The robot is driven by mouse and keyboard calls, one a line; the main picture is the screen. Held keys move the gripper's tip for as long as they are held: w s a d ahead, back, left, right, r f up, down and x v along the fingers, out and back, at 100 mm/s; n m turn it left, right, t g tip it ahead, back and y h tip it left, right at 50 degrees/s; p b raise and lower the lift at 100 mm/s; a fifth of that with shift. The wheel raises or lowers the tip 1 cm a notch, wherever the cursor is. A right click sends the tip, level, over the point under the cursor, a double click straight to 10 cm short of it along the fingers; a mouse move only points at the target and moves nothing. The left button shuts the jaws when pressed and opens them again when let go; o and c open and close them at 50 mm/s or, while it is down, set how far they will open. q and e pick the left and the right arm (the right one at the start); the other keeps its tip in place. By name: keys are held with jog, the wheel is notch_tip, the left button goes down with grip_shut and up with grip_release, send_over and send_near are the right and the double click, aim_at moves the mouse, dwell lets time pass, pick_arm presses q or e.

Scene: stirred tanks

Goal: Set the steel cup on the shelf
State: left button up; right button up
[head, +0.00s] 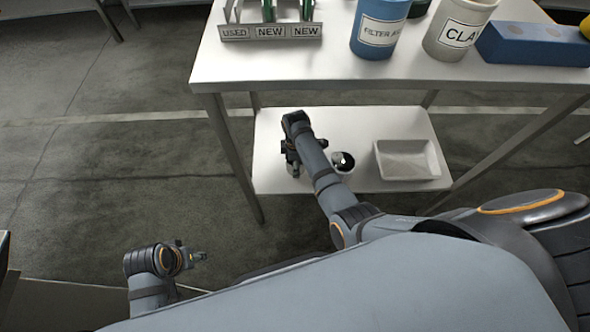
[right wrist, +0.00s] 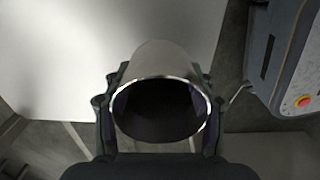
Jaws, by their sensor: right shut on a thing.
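My right gripper (head: 291,156) is shut on the steel cup (head: 294,171), low at the left part of the white lower shelf (head: 365,124). In the right wrist view the steel cup (right wrist: 160,62) sits between the two fingers, its round rim and dark inside facing the camera. The white shelf surface (right wrist: 70,50) shows behind it. I cannot tell whether the cup's base touches the shelf. My left gripper (head: 197,257) is away at the lower left, over the floor; its finger gap is too small to read.
A small round dark-and-white item (head: 343,161) stands just right of my right forearm on the lower shelf. A white tray (head: 407,175) is farther right. The tabletop (head: 300,67) above holds a rack (head: 270,32), a blue container (head: 376,28) and a clay container (head: 455,30).

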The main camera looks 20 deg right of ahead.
jog(key=f, duration=0.1)
jog(key=f+b, duration=0.1)
jog(key=f, duration=0.1)
jog(key=shift+w+a+b, duration=0.1)
jog(key=shift+w+b, duration=0.15)
jog(key=shift+b, duration=0.15)
jog(key=shift+f, duration=0.3)
pick_arm(q)
jog(key=shift+w+d+f+t, duration=0.2)
jog(key=shift+d+f+t, duration=0.05)
jog(key=shift+f, duration=0.4)
jog(key=shift+w+d+f+t, duration=0.15)
jog(key=shift+d+f+t, duration=0.1)
jog(key=shift+f, duration=0.35)
pick_arm(e)
jog(key=shift+f, duration=0.3)
pick_arm(q)
jog(key=shift+h, duration=0.3)
pick_arm(e)
jog(key=o, duration=1.3)
